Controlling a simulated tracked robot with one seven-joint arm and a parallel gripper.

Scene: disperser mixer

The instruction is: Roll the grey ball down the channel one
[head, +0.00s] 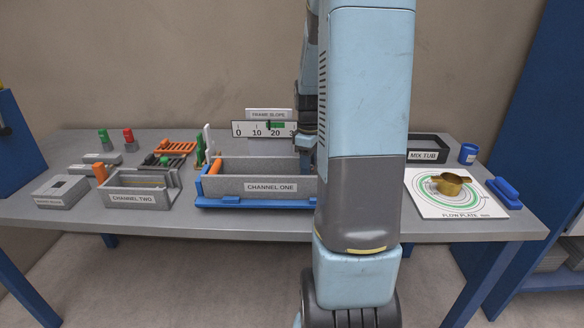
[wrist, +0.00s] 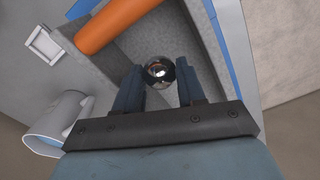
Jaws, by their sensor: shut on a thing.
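Channel one (head: 232,186) is a grey trough on a blue base at the middle of the table. An orange cylinder (head: 215,167) lies across its left end and also shows in the wrist view (wrist: 118,22). The shiny grey ball (wrist: 159,74) is between the fingertips of my gripper (wrist: 160,82), which is shut on it. In the wrist view, ball and fingertips are over the channel's grey inside (wrist: 206,50); whether the ball touches the floor I cannot tell. In the head view, my arm hides the ball and the channel's right end.
Channel two (head: 140,198) and small coloured parts stand on the left. A ruler scale (head: 262,129) stands behind channel one. On the right are the mix tub (head: 427,154), a blue cup (head: 468,153) and the flow plate (head: 465,207) with a brass cup (head: 450,184).

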